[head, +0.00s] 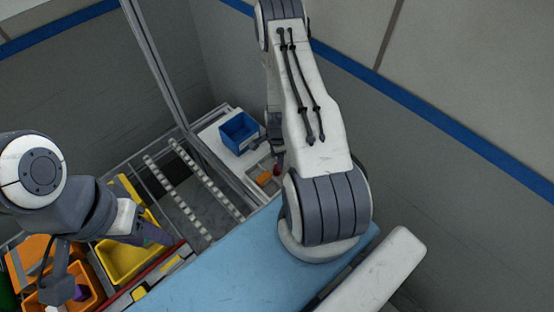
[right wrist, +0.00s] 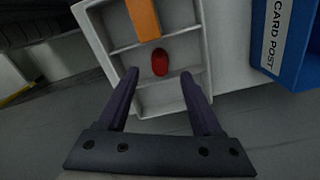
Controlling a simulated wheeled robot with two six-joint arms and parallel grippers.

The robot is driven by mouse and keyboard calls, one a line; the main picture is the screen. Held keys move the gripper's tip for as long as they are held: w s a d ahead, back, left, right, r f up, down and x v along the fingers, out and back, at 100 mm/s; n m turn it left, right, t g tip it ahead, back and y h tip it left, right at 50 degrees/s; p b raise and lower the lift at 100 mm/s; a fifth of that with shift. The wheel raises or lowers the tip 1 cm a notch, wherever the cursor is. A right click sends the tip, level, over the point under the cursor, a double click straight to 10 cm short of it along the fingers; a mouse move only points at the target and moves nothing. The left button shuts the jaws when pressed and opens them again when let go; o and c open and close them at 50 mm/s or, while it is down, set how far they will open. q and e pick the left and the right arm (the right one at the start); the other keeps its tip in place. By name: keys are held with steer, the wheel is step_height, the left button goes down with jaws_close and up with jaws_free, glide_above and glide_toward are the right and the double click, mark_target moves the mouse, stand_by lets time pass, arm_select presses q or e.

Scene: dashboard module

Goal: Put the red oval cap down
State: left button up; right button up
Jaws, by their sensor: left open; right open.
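The red oval cap (right wrist: 160,63) lies in the middle compartment of a white divided tray (right wrist: 185,18) in the right wrist view. My right gripper (right wrist: 158,77) is open, its two dark fingers apart on either side of the cap, with nothing between them that it holds. In the head view the cap shows as a small red spot (head: 277,170), and my right arm hides most of the tray. My left gripper (head: 146,232) is at the left in the head view, over the yellow bin, open.
An orange block (right wrist: 143,18) lies in the tray's far compartment. A blue box (right wrist: 300,50) labelled "CARD POST" stands right of the tray; it also shows in the head view (head: 238,132). A yellow bin (head: 118,262) and an orange bin (head: 88,280) are at lower left.

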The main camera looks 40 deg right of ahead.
step_height(320, 180, up, 5)
steer(key=shift+f+p, duration=0.2)
steer(key=shift+p, duration=0.1)
arm_select(q)
steer(key=shift+r, duration=0.9)
arm_select(e)
steer(key=shift+r, duration=0.7)
steer(key=w+a+r+n, duration=0.2)
steer(key=a+r+n, duration=1.2)
steer(key=a+r, duration=0.65)
steer(key=s+a+r+n, duration=0.5)
steer(key=s+r+n, duration=0.1)
steer(key=s, duration=0.3)
steer(key=s+a+r+n+y, duration=0.1)
steer(key=s+a+r+n, duration=0.4)
steer(key=s, duration=0.5)
step_height(320, 180, up, 2)
steer(key=n, duration=0.3)
steer(key=shift+s+r+n, duration=0.2)
steer(key=shift+n, duration=0.2)
arm_select(q)
steer(key=shift+f, duration=0.1)
arm_select(e)
steer(key=shift+a+f, duration=0.1)
